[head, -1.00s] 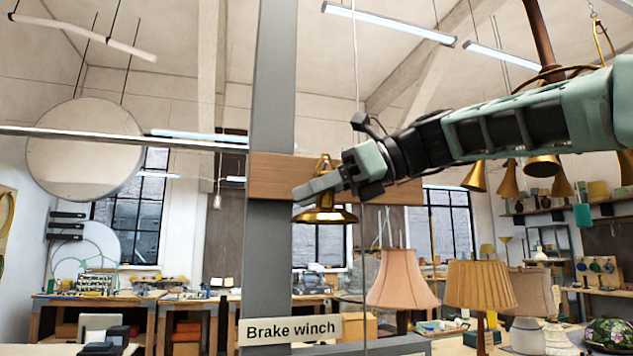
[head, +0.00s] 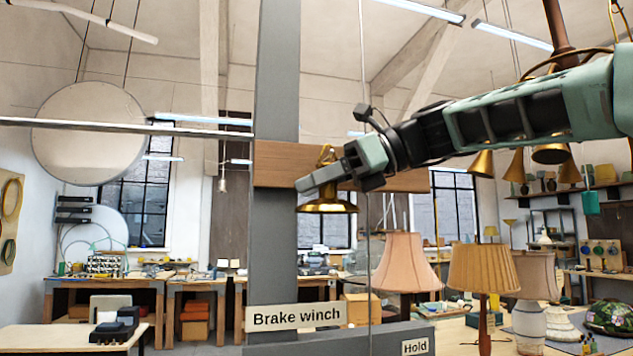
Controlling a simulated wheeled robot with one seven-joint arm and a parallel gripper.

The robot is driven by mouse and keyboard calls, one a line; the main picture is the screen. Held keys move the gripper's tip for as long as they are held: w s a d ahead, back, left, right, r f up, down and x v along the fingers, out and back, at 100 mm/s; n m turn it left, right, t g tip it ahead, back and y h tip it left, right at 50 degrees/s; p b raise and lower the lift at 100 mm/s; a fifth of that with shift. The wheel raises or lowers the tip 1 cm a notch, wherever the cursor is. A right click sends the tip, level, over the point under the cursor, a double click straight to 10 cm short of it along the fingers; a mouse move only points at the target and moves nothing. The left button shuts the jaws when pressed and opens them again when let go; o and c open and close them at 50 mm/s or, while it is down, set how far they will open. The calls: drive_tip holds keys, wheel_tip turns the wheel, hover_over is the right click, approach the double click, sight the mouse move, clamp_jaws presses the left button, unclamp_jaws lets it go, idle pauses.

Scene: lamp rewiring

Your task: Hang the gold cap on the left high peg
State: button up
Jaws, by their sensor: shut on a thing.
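The gold cap (head: 328,206) is a brass bell-shaped piece with a loop on top. It hangs upright in my gripper (head: 318,180), whose jaws are shut on it. My arm reaches in from the right. The cap is in front of a wooden board (head: 280,165) fixed across a grey post (head: 275,90). The cap and my gripper cover part of the board. I cannot make out any peg on the board, and I cannot tell whether the cap touches the board.
A "Brake winch" sign (head: 296,315) and a "Hold" label (head: 415,347) are low on the grey frame. A thin cable (head: 366,80) runs down beside the post. Pleated lamps (head: 483,270) stand at the lower right. Workbenches (head: 190,284) line the back.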

drive_tip(key=shift+f, duration=0.1)
idle(0.5)
drive_tip(key=shift+w+f, duration=0.1)
drive_tip(key=shift+f, duration=0.45)
drive_tip(key=o, duration=1.1)
drive_tip(key=b+v, duration=0.2)
drive_tip(key=v, duration=0.5)
drive_tip(key=shift+d+r, duration=0.15)
drive_tip(key=shift+d, duration=0.1)
idle(1.1)
